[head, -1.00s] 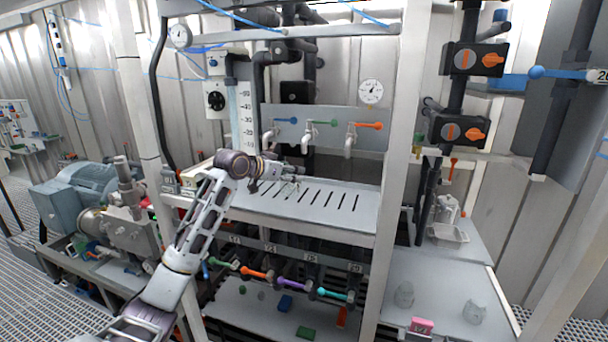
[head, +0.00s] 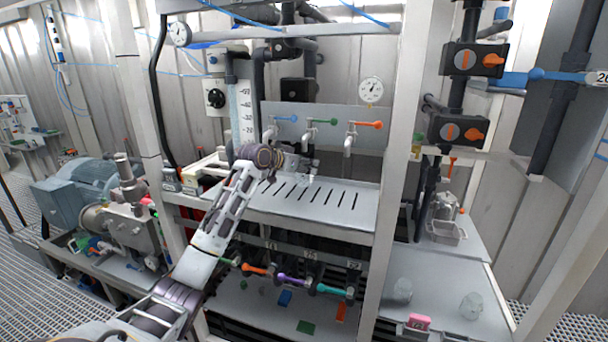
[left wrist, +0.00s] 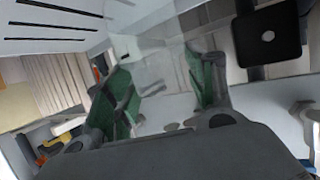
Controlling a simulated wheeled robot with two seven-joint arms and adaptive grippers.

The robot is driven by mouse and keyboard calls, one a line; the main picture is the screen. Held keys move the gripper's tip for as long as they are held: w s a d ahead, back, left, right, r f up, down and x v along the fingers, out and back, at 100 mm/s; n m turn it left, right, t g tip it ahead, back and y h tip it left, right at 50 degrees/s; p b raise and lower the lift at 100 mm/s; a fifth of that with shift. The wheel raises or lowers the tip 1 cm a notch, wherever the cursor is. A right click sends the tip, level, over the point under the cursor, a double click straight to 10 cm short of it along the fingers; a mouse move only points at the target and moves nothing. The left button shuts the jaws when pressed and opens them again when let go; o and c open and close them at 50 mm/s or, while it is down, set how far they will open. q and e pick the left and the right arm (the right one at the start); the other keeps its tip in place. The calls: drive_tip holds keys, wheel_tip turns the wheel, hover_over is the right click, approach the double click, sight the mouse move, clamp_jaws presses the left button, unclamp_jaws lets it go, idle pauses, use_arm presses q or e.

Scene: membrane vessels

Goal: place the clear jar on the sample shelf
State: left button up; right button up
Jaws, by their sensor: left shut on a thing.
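My left gripper (head: 298,164) is above the white slotted shelf (head: 300,212), near its back and below the taps. In the left wrist view its green-padded fingers (left wrist: 165,88) are closed on a clear jar (left wrist: 158,55), seen as a faint see-through shape between and beyond them. In the head view the jar is too small and pale to make out well, and I cannot tell if it touches the shelf. I see no label that marks the sample shelf. My right gripper is not in view.
Taps with blue, green and orange handles (head: 365,124) hang over the shelf's back. White posts (head: 405,130) frame the rig. Two clear vessels (head: 402,290) (head: 472,305) and a pink tag (head: 419,322) are on the lower right bench. The shelf's slotted middle is clear.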

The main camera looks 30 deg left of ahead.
use_arm(q)
drive_tip(key=shift+f+p, duration=0.35)
drive_tip(key=shift+f, duration=1.4)
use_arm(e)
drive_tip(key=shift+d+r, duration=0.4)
use_arm(q)
drive_tip(key=shift+f, duration=0.15)
drive_tip(key=o, duration=1)
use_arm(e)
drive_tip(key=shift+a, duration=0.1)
use_arm(q)
drive_tip(key=shift+s, duration=0.1)
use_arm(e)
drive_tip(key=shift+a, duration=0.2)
use_arm(q)
drive_tip(key=b+v, duration=0.2)
drive_tip(key=v, duration=1)
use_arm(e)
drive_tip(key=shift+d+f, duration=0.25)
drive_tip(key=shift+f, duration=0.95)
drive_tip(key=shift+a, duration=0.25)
